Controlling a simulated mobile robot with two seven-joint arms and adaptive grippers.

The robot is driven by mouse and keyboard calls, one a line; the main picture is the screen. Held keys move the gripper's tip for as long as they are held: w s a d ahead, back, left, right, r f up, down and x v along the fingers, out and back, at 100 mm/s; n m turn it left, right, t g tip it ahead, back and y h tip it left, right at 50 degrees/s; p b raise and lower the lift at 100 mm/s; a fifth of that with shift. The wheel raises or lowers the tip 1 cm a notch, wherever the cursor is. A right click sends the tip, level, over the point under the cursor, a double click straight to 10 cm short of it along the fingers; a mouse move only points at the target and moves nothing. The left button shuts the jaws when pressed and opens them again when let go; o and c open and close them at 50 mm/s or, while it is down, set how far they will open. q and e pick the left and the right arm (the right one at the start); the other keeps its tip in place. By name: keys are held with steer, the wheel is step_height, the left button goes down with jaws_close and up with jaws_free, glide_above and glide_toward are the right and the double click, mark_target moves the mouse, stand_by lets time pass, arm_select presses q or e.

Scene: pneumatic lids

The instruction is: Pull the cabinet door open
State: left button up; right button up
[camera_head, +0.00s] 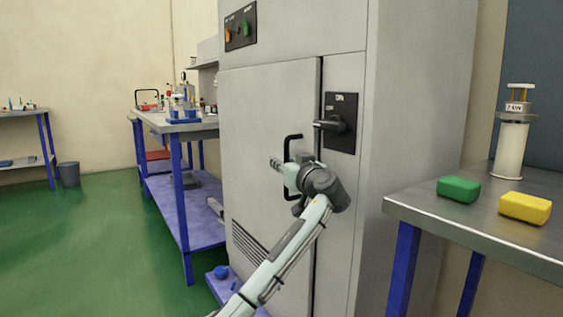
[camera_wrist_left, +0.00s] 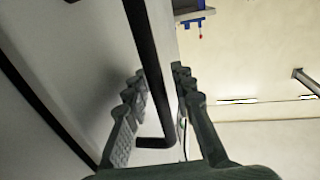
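The grey cabinet door (camera_head: 262,110) stands slightly ajar, with a dark gap along its right edge. Its black bar handle (camera_head: 288,150) is upright on the door and partly hidden by my left gripper (camera_head: 282,168). In the left wrist view the handle (camera_wrist_left: 150,75) runs between the two fingers of my left gripper (camera_wrist_left: 155,85). The fingers stand apart on either side of the bar, with visible space to the left finger; firm contact does not show. A black rotary switch (camera_head: 332,125) is on the cabinet frame right of the door. My right gripper is out of view.
A steel workbench (camera_head: 420,212) stands at the right with a green block (camera_head: 458,189), a yellow block (camera_head: 525,207) and a white cylinder (camera_head: 511,145). A blue-legged bench (camera_head: 178,215) stands left of the cabinet. Green floor (camera_head: 100,250) is clear at the left.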

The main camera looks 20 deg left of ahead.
arm_select(q)
steer(key=shift+w+a, duration=0.4)
steer(key=shift+w, duration=0.1)
jaws_close()
